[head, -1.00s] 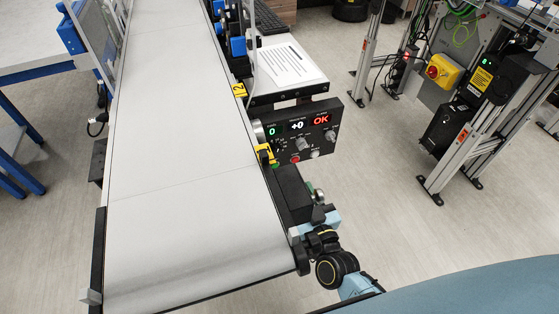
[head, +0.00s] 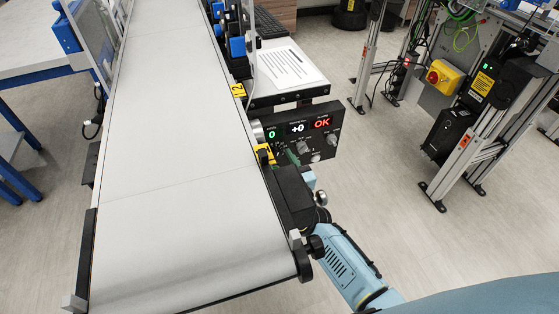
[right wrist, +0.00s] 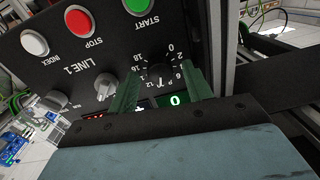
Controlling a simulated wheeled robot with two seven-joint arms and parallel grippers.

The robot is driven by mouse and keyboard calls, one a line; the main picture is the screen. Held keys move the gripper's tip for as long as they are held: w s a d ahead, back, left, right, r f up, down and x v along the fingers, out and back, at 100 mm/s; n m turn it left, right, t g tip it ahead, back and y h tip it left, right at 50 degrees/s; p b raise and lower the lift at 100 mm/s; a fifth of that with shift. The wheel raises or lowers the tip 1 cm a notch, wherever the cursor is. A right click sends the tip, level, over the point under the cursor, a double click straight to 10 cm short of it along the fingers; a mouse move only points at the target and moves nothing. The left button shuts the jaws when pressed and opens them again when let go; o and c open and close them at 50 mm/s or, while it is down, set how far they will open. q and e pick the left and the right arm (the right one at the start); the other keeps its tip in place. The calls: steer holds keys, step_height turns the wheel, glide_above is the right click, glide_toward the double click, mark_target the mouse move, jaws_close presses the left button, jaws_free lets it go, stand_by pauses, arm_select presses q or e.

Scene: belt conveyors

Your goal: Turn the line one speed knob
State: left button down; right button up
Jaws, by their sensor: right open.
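The black control panel (head: 318,143) stands beside the belt in the head view, its displays reading 0, +0 and OK. In the right wrist view it shows tilted, with the label LINE 1 (right wrist: 90,63). The dark speed knob (right wrist: 159,72), ringed by a number scale, sits between the two green fingers of my right gripper (right wrist: 160,88). The fingers are open on either side of it; I cannot tell whether either touches it. In the head view my right gripper (head: 290,158) covers the panel's lower left, hiding the knob. My left gripper is not in view.
A grey knob (right wrist: 104,84) sits close beside one finger. Red stop (right wrist: 77,20), green start (right wrist: 138,6) and white index (right wrist: 34,43) buttons line the panel. The empty belt (head: 180,200) runs left of my right arm. Open floor lies right.

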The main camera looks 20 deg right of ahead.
steer(key=shift+c, duration=0.4)
steer(key=c, duration=0.9)
steer(key=shift+m, duration=0.4)
steer(key=m, duration=0.2)
steer(key=shift+m, duration=0.3)
steer(key=shift+f+m, duration=0.1)
steer(key=shift+m, duration=0.7)
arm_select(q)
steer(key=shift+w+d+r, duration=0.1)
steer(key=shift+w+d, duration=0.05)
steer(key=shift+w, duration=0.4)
arm_select(e)
steer(key=shift+m, duration=0.5)
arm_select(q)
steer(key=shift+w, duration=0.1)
